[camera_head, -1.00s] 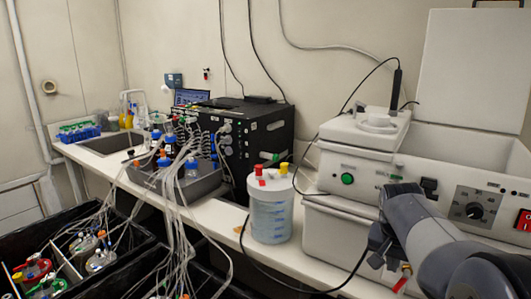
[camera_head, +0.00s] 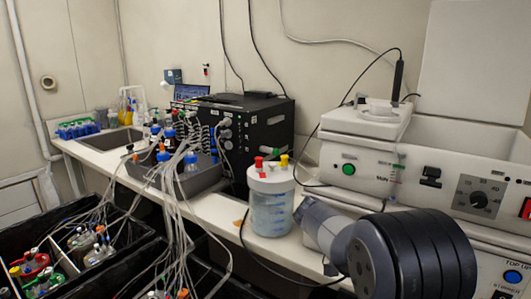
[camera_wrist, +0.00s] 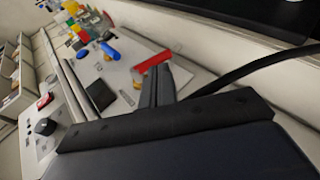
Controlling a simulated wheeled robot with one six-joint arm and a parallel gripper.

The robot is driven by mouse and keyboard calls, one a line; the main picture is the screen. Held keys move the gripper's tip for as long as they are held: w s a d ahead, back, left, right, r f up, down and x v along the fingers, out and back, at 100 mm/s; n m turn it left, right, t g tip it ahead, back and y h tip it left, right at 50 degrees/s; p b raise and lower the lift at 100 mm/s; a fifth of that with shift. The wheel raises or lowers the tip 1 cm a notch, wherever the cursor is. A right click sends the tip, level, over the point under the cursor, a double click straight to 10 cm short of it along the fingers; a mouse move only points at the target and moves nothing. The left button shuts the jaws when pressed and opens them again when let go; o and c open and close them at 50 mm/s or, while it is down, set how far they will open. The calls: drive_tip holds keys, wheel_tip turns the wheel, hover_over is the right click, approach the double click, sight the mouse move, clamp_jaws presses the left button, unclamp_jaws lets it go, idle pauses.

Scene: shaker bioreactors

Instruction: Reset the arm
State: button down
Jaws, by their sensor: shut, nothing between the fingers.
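My arm (camera_head: 415,262) shows at the lower right of the head view, in front of the white machine. Its large dark joint faces the camera, and my gripper is not visible there. In the wrist view my gripper (camera_wrist: 156,88) shows as two dark fingers pressed together, with nothing between them. A red piece (camera_wrist: 152,62) appears just beyond the fingertips; I cannot tell how far away it is.
The white machine (camera_head: 455,165) with knob and switches stands right on the bench. A lidded bottle (camera_head: 270,212) stands close left of my arm. A black box (camera_head: 262,140), tubed bottles (camera_head: 190,165) and black bins (camera_head: 30,238) lie further left.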

drive_tip(key=shift+w+a+h, duration=0.25)
drive_tip(key=shift+a+h, duration=0.15)
drive_tip(key=shift+h, duration=0.1)
drive_tip(key=w+a+r+h, duration=0.1)
drive_tip(key=w+a+r, duration=0.1)
drive_tip(key=a+r, duration=0.35)
drive_tip(key=s+d+f+y, duration=0.1)
drive_tip(key=d, duration=0.1)
drive_tip(key=s+d+f+y, duration=0.1)
drive_tip(key=d+f, duration=0.1)
drive_tip(key=s+d+f, duration=0.1)
drive_tip(key=d+f, duration=0.1)
drive_tip(key=d, duration=0.1)
drive_tip(key=shift+f+y+p, duration=0.15)
drive_tip(key=shift+y+p, duration=0.15)
drive_tip(key=shift+y, duration=0.1)
drive_tip(key=y, duration=0.1)
drive_tip(key=d+t+y, duration=0.1)
drive_tip(key=shift+s+f+y+p, duration=0.1)
drive_tip(key=shift+s+y+p, duration=0.2)
drive_tip(key=shift+s+p, duration=0.05)
drive_tip(key=s+a+r+m+t+y+p, duration=0.1)
drive_tip(key=s+r+t+y, duration=0.1)
drive_tip(key=r, duration=0.9)
drive_tip(key=s+a+r+m+t+y+p, duration=0.1)
drive_tip(key=s+r+t+y+p, duration=0.1)
drive_tip(key=r, duration=0.9)
drive_tip(key=shift+s+a+r+t+y, duration=0.2)
drive_tip(key=shift+s+a+t+y, duration=0.2)
drive_tip(key=shift+s+y, duration=0.1)
